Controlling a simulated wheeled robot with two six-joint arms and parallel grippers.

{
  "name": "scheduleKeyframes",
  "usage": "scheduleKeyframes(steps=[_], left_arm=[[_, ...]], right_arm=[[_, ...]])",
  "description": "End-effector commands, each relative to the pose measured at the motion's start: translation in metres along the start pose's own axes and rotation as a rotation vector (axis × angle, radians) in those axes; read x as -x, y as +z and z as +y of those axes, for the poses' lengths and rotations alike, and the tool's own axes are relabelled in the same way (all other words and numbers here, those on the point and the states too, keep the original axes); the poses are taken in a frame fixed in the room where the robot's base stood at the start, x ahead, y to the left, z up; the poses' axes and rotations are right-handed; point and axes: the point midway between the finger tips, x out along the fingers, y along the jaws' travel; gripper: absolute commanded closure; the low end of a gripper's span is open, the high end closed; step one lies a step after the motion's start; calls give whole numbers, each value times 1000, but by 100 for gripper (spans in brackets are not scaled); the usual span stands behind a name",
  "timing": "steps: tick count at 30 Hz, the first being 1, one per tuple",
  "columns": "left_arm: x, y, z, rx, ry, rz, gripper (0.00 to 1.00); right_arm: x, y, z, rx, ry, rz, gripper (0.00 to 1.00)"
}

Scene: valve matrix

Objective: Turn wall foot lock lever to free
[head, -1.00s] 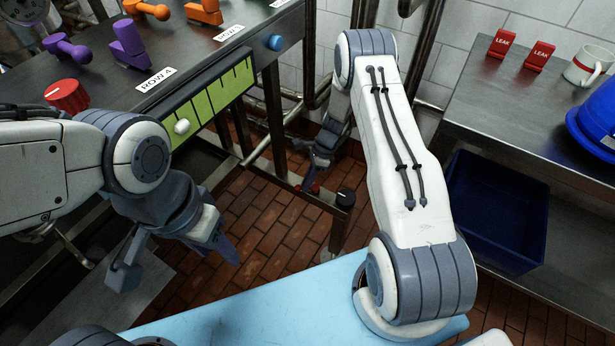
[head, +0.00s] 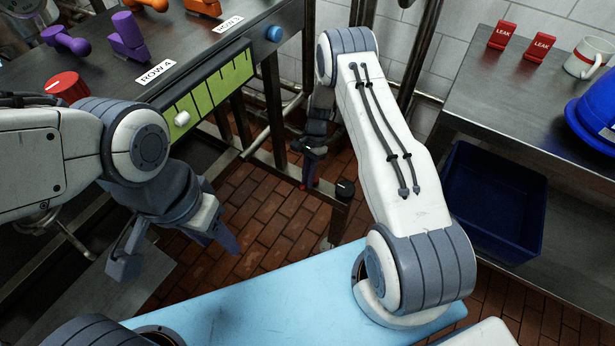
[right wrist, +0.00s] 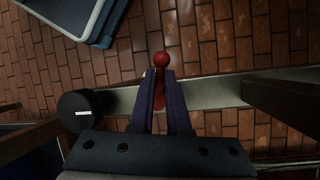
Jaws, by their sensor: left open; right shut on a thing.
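The red lever (right wrist: 161,62) with a round ball end shows between the two fingers of my right gripper (right wrist: 161,75) in the right wrist view. The gripper is shut on it, and the lower part of the lever is partly hidden by the fingers. In the head view my right gripper (head: 311,168) reaches down by a low metal rail, with only a bit of red (head: 314,183) showing at its tips. My left gripper (head: 176,252) is open and empty at the lower left, above the floor.
A black knob with a white mark (head: 344,188) sits on the frame beside my right gripper; it also shows in the right wrist view (right wrist: 82,104). A bench with valve handles and a green gauge panel (head: 208,92) stands left. A blue bin (head: 493,200) is right.

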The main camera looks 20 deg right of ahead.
Motion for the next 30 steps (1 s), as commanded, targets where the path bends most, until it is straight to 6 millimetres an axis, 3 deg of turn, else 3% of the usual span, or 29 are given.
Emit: scheduleKeyframes(steps=[14, 15, 17, 26, 30], left_arm=[[0, 0, 0, 0, 0, 0, 50], [0, 0, 0, 0, 0, 0, 50], [0, 0, 0, 0, 0, 0, 50], [0, 0, 0, 0, 0, 0, 50], [2, 0, 0, 0, 0, 0, 50]], right_arm=[[0, 0, 1, 11, 6, 1, 100], [0, 0, 1, 11, 6, 1, 74], [0, 0, 1, 11, 6, 1, 55], [1, 0, 0, 11, 5, 2, 55], [12, 0, 0, 11, 1, 4, 55]])
